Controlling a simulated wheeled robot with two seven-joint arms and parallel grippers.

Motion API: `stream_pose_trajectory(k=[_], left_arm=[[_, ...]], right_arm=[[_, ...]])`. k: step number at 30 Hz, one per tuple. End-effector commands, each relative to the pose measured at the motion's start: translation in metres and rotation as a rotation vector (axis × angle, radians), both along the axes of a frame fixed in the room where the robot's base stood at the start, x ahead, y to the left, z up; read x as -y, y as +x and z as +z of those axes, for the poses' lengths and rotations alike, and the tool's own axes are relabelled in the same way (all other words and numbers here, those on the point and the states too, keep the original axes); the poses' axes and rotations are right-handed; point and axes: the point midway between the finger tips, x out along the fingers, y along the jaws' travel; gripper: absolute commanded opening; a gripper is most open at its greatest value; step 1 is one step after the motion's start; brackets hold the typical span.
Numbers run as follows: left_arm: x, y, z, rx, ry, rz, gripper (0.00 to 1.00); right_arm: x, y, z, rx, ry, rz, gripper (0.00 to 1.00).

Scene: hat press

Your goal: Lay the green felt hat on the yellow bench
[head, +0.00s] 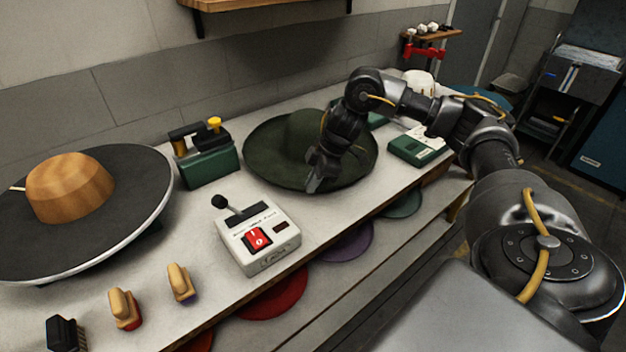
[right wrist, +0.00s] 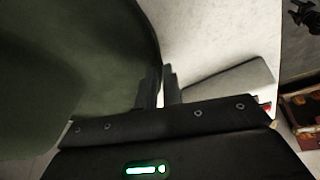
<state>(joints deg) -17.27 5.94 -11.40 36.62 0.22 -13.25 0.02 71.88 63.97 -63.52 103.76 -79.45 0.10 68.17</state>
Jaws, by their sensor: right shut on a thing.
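The green felt hat (head: 275,148) is dark, with a wide round brim and a low crown, at the middle of the white worktable in the head view. My right gripper (head: 316,182) reaches down from the right and is shut on the near edge of its brim. In the right wrist view the dark green brim (right wrist: 70,70) fills the left side, and its edge runs down to the close-set fingers (right wrist: 158,88). I cannot tell whether the hat rests on the table or is slightly raised. I cannot make out a yellow bench. My left gripper is out of view.
On the white worktable (head: 190,240) stand a control box (head: 258,236) with a lever, a green device (head: 207,163), brushes (head: 181,283), and a round plate with a wooden block (head: 70,187). A green-and-white box (head: 417,147) lies right of the hat. Coloured discs (head: 272,297) lie on a shelf below.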

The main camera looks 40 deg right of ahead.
Motion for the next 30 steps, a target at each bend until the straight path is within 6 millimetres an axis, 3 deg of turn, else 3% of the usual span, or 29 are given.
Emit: stream_pose_trajectory(k=[30], left_arm=[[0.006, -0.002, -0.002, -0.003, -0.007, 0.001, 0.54]], right_arm=[[0.0, 0.0, -0.011, 0.001, 0.0, 0.0, 0.0]])
